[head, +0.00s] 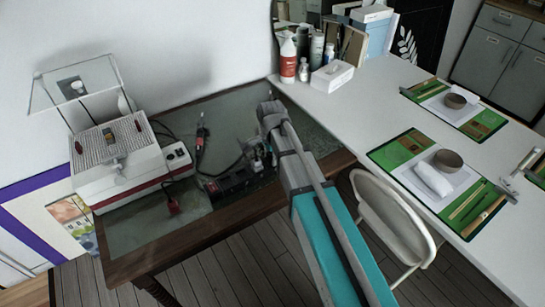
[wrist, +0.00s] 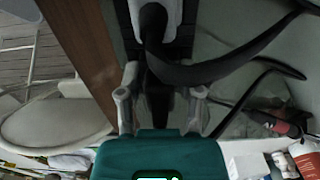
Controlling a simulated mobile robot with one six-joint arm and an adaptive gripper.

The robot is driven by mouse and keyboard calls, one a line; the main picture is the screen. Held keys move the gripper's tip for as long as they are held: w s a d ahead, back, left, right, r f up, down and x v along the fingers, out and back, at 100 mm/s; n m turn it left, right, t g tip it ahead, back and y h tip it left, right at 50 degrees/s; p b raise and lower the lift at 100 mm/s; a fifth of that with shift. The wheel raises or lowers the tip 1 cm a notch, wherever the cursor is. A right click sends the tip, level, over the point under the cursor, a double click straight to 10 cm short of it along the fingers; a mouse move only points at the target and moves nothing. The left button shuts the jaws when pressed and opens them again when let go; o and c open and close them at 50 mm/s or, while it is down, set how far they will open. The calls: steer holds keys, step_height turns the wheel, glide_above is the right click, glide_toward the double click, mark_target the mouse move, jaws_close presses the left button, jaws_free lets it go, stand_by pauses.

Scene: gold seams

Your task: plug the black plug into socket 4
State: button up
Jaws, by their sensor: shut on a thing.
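My gripper (wrist: 160,112) is shut on a dark, plug-like thing (wrist: 160,98) between its two grey fingers in the wrist view. I take this to be the black plug; its prongs cannot be seen. A thick black cable (wrist: 215,68) passes close above it and curves to the right. In the head view my gripper (head: 262,158) is over the glass-topped table, and the held plug cannot be made out clearly. A black block (head: 238,182) lies just left of and below it. A white outlet block (head: 177,157) stands farther left. Socket numbers are not readable.
A white machine (head: 118,165) with a red base stands left on the table (head: 150,235). A red plug (head: 173,207) and a red-and-black tool (head: 200,132) lie nearby. Bottles (head: 288,58) stand at the back. A white chair (head: 392,215) and set table are right.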

steer(key=shift+o, duration=0.2)
steer(key=shift+s+f+b, duration=0.25)
steer(key=shift+b, duration=0.05)
jaws_close()
steer(key=shift+s+d+f, duration=0.1)
steer(key=shift+f, duration=0.05)
steer(key=shift+o, duration=1.3)
jaws_free()
steer(key=shift+f+b, duration=0.45)
steer(key=shift+b, duration=0.05)
steer(key=o, duration=1)
steer(key=shift+w, duration=0.25)
steer(key=shift+r, duration=0.2)
